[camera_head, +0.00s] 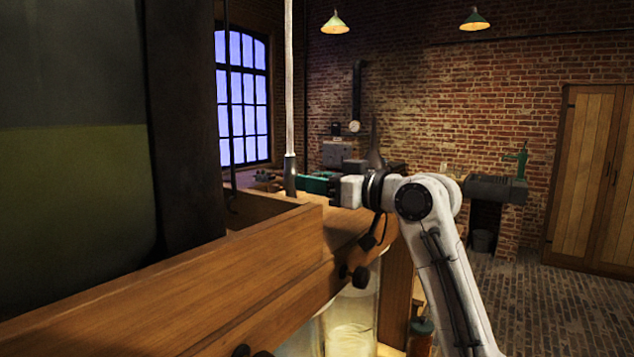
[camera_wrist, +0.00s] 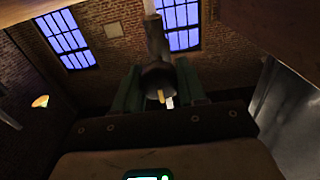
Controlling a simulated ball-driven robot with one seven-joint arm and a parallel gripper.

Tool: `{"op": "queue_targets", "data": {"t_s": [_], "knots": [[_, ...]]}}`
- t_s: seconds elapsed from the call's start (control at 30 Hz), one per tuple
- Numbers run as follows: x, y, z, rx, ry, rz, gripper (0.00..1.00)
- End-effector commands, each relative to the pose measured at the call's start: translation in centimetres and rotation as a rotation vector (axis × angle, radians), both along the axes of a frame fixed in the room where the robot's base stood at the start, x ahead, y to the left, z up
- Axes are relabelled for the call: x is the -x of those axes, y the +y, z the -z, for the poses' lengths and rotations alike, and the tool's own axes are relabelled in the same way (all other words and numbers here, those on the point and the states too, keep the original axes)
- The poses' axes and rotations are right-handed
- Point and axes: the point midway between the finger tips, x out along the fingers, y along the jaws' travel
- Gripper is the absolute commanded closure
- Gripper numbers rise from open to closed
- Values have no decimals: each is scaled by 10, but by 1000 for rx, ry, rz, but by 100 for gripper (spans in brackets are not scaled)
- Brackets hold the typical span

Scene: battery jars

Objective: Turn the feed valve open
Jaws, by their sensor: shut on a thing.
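A pale vertical pipe (camera_head: 289,75) comes down in the head view to a grey metal fitting (camera_head: 290,175), which I take for the feed valve. My gripper (camera_head: 308,184) reaches it from the right with its green fingers. In the wrist view, the green fingers stand on both sides of a dark round body (camera_wrist: 157,77) with a small yellow tip, and my gripper (camera_wrist: 159,88) is shut on it. The pipe (camera_wrist: 154,36) rises behind it. The handle is mostly hidden by the fingers, and I cannot tell how far the valve is turned.
A wooden frame (camera_head: 180,300) with dark knobs runs along the lower left, close to my arm. A large dark panel (camera_head: 75,150) fills the left. A glass jar (camera_head: 352,318) stands below. The brick floor (camera_head: 560,315) at right is clear.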

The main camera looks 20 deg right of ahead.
Motion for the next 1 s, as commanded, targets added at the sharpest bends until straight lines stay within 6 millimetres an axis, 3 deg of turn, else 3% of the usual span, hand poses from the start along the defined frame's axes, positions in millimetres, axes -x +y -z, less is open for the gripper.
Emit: {"op": "queue_targets", "data": {"t_s": [0.47,1.0], "knots": [[0,0,2,107,-82,2,90],[2,1,2,504,-371,2,90]]}}
